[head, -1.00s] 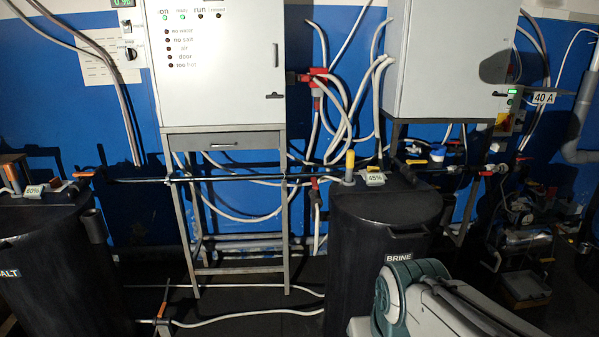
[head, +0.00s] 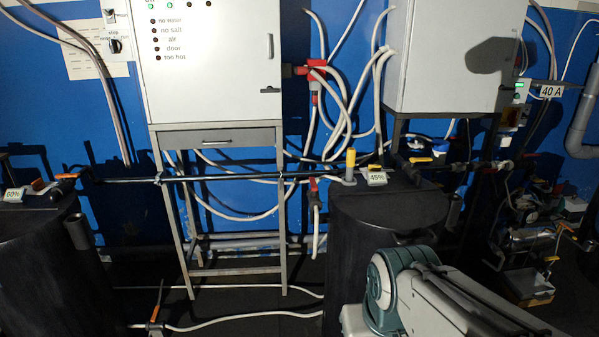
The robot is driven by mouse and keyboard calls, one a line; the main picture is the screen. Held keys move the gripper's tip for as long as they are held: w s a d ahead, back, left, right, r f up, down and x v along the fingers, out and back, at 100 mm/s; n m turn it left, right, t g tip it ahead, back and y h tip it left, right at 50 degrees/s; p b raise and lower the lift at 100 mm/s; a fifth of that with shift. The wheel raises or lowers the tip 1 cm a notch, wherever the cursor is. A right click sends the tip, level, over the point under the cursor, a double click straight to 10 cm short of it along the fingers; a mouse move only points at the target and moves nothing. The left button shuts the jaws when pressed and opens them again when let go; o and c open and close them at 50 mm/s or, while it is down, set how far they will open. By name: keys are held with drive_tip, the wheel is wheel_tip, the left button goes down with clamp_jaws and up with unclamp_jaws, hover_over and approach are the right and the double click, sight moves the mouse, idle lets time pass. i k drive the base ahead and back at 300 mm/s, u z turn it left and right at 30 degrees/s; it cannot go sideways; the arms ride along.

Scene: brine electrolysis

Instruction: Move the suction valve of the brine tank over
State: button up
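The brine tank (head: 375,255) is the dark tank right of centre; my arm covers part of its front and its label is hidden now. On its top are a yellow upright fitting (head: 350,162) and a 45% tag (head: 377,178). An orange-handled valve (head: 421,160) sits at the back right of its top. I cannot tell which of these is the suction valve. My gripper is not in view; only a grey and teal part of my arm shows at lower right.
A second dark tank (head: 45,260) with a 60% tag (head: 13,194) stands at left. Two grey cabinets (head: 210,60) (head: 450,55) stand at the wall. A dark pipe (head: 230,176) runs between the tanks. Hoses lie on the floor between them, with some free floor there.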

sight(314, 188)
drive_tip(key=z, duration=0.15)
drive_tip(key=i, duration=1.15)
drive_tip(key=z, duration=0.4)
